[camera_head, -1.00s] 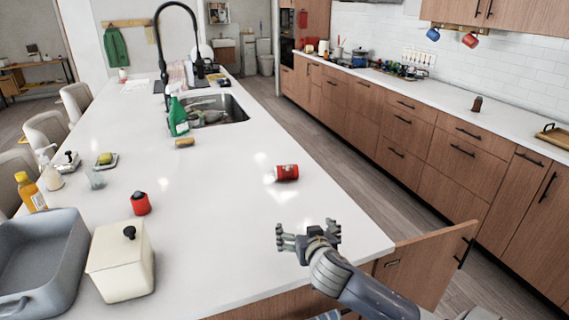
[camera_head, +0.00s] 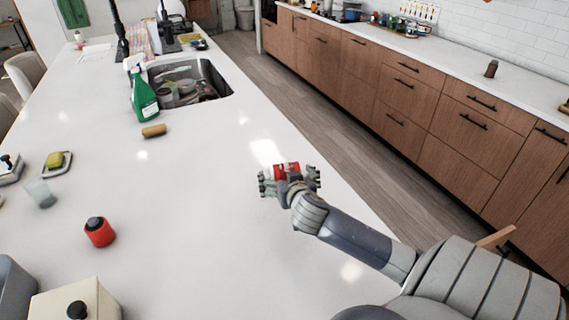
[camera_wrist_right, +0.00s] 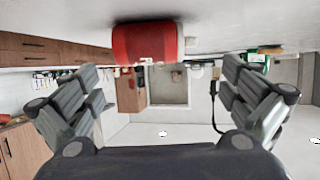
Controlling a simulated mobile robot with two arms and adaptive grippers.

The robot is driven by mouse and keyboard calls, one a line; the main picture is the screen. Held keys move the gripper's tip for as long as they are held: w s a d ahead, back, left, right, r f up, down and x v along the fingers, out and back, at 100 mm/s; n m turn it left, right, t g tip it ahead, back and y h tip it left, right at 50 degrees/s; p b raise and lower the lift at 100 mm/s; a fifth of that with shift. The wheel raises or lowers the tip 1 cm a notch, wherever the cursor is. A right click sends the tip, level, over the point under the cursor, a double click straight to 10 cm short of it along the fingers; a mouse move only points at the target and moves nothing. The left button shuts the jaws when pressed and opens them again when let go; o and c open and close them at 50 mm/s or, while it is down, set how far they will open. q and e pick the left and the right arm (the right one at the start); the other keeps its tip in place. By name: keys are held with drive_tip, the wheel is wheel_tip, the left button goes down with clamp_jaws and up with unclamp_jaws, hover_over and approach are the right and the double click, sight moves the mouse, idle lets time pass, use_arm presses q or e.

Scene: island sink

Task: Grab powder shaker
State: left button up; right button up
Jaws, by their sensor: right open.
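A red can-like shaker (camera_head: 286,168) lies on its side on the white island counter, just beyond my right gripper, which partly hides it in the head view. In the right wrist view, which looks upside down, the red shaker (camera_wrist_right: 147,43) appears at the top, close to the counter and ahead of the spread fingers. My right gripper (camera_head: 290,183) is open and empty; its two fingers also show in the wrist view (camera_wrist_right: 160,72). A second red container with a dark top (camera_head: 99,232) stands farther left. My left gripper is not in view.
A green spray bottle (camera_head: 142,95), a small brown roll (camera_head: 154,131) and a filled sink (camera_head: 217,75) are farther back. A cream lidded box (camera_head: 50,305) and a soap dish (camera_head: 57,164) are at left. Counter around the shaker is clear.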

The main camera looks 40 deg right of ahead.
sight(283, 169)
drive_tip(key=shift+x, duration=0.95)
drive_tip(key=shift+w+d, duration=0.2)
drive_tip(key=shift+w, duration=0.15)
drive_tip(key=shift+p+x, duration=0.55)
drive_tip(key=shift+x, duration=0.4)
drive_tip(key=x, duration=0.3)
drive_tip(key=shift+s+d+p, duration=0.1)
drive_tip(key=shift+d+p, duration=0.05)
drive_tip(key=shift+p, duration=0.2)
drive_tip(key=shift+w+d+f, duration=0.15)
drive_tip(key=shift+w+f, duration=0.1)
drive_tip(key=shift+w, duration=0.05)
drive_tip(key=c, duration=0.9)
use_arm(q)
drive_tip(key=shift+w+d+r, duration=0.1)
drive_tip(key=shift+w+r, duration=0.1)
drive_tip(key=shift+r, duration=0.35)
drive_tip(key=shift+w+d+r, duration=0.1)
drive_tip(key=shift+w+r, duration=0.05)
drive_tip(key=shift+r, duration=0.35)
use_arm(e)
drive_tip(key=shift+o, duration=0.2)
